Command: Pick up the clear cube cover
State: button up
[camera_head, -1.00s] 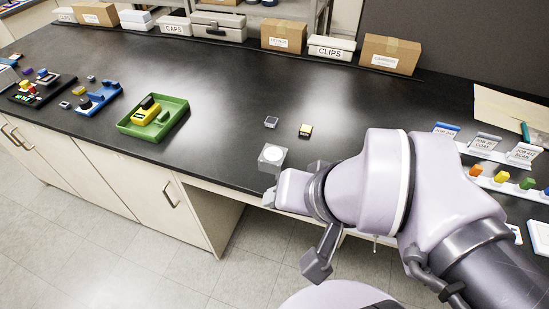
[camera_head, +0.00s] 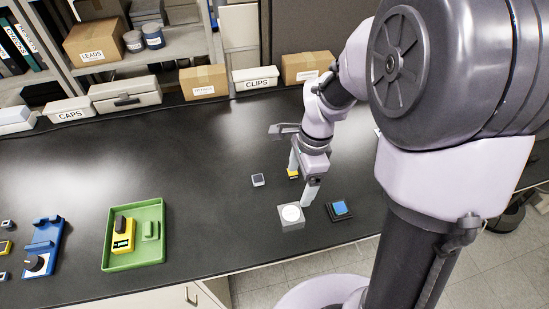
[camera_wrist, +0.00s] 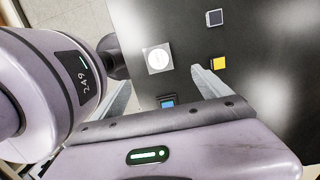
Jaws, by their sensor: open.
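A small pale grey, box-like block with a white round disc (camera_head: 291,216) stands near the bench's front edge. It may be the clear cube cover, but I cannot tell how clear it is. It also shows in the wrist view (camera_wrist: 150,68), ahead of and between my fingers. My gripper (camera_head: 301,184) is open and points down above the bench, behind and slightly right of this block. In the wrist view, the fingers (camera_wrist: 161,75) are spread wide, with nothing held.
Close by on the black bench are a small grey-topped block (camera_head: 258,181), a yellow block (camera_head: 293,174) partly behind a finger, and a blue-topped dark piece (camera_head: 340,209). A green tray (camera_head: 157,257) stands left. Boxes line the back. Bench between is clear.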

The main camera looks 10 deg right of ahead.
aim_at(292, 213)
jog(key=f+b, duration=0.2)
jog(key=f, duration=0.3)
jog(key=a+f+b, duration=0.1)
jog(key=f+b, duration=0.1)
jog(key=f, duration=0.4)
jog(key=f+b, duration=0.2)
jog(key=f, duration=0.4)
jog(key=shift+s+a+f, duration=0.2)
jog(key=shift+a, duration=0.1)
jog(key=shift+r, duration=0.1)
jog(key=c, duration=1.4)
